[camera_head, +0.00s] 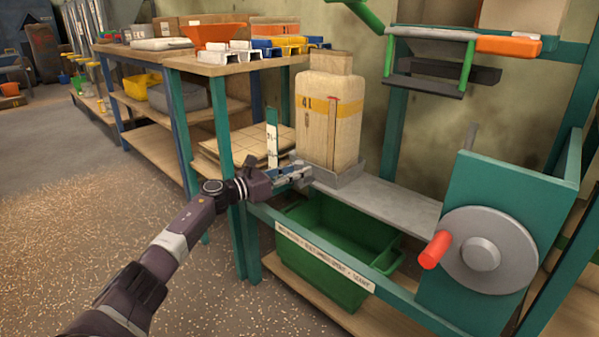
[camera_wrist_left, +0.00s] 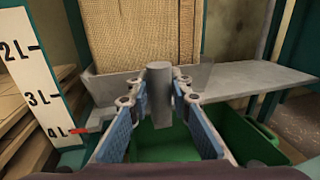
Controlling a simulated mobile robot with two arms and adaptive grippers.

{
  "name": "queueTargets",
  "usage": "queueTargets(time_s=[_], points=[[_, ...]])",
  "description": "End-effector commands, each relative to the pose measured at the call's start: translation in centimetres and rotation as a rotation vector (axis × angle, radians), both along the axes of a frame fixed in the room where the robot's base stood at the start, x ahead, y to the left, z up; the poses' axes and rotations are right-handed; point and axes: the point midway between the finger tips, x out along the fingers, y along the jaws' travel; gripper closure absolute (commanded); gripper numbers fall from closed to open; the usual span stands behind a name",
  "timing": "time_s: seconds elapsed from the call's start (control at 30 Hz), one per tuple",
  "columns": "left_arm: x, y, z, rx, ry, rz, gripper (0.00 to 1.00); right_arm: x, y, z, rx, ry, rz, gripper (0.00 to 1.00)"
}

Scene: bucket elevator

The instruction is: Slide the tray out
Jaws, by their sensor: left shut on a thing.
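A grey metal tray (camera_head: 345,181) with low walls sits around the base of a tall beige container (camera_head: 330,120) with a yellow band, at the left end of a grey shelf. It also shows in the left wrist view (camera_wrist_left: 107,88). My left gripper (camera_head: 303,173) reaches the tray's near left side. In the left wrist view its blue-padded fingers (camera_wrist_left: 160,105) are shut on the tray's grey upright handle (camera_wrist_left: 160,82), which stands between them. My right gripper is not in view.
The grey shelf (camera_head: 400,206) is bare to the right of the tray. A green bin (camera_head: 340,240) stands below it. A crank wheel with a red handle (camera_head: 434,250) is at the right. A white litre scale (camera_wrist_left: 30,75) stands left of the gripper.

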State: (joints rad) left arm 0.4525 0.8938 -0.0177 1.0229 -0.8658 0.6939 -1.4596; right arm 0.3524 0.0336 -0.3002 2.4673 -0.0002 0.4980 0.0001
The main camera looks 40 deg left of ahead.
Motion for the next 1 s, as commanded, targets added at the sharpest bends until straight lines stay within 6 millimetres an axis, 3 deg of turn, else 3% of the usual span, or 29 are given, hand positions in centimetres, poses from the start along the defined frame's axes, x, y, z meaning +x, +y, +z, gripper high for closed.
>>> queueTargets(time_s=[0.03,0.07,0.2,0.57,1.0], points=[[0.0,0.7,0.3,0.002,-0.004,0.018,1.0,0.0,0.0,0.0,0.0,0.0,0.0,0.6],[0.0,0.8,0.3,0.002,-0.004,0.019,0.78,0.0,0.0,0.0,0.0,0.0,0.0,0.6],[0.0,0.7,0.3,0.002,-0.004,0.016,0.63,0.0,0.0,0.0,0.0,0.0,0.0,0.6],[-0.3,0.5,0.1,0.002,-0.002,0.01,0.63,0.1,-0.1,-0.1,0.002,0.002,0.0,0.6],[-5.4,1.9,-0.1,0.003,0.002,0.01,0.63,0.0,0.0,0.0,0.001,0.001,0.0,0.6]])
